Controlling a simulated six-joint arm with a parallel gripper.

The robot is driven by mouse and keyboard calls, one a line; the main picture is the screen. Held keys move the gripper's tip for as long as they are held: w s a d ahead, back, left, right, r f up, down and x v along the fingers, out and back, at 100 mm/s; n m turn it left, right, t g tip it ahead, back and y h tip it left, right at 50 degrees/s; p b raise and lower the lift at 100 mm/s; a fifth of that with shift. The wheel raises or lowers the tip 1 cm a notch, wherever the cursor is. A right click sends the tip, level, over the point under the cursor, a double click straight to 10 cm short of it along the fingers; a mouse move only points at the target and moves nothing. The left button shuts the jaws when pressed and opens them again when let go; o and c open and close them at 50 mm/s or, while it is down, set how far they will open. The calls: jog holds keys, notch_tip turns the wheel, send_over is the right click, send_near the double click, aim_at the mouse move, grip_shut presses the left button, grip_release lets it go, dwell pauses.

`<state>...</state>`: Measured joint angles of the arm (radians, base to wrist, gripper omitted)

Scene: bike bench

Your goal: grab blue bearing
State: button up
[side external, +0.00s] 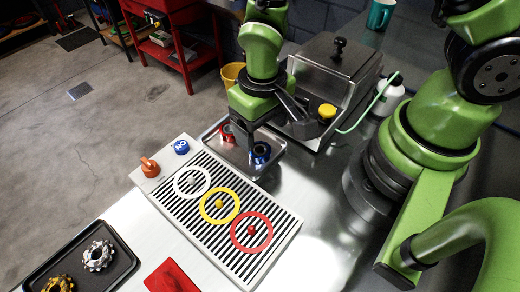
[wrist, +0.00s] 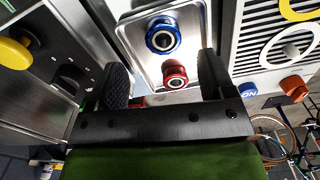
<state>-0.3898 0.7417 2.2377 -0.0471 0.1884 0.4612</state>
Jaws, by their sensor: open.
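The blue bearing (wrist: 162,37) lies in a shallow metal tray (wrist: 203,18), its ring and central hole facing up in the wrist view. It also shows in the side external view (side external: 262,153), at the tray's right part. A red bearing (wrist: 175,75) lies close beside it, and shows at the tray's left in the side view (side external: 227,132). My gripper (wrist: 163,64) is open and empty above the tray. In the wrist view its two black fingers flank the red bearing, with the blue bearing beyond the fingertips. Another red part (wrist: 138,101) is mostly hidden by my gripper.
A metal machine with a yellow button (side external: 327,111) stands close behind the tray. A black tray (side external: 127,263) holds metal parts.

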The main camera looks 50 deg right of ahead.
aim_at(260, 148)
jog(key=shift+a+f, duration=0.2)
jog(key=shift+f, duration=2.7)
jog(key=shift+c, duration=0.2)
jog(key=c, duration=1)
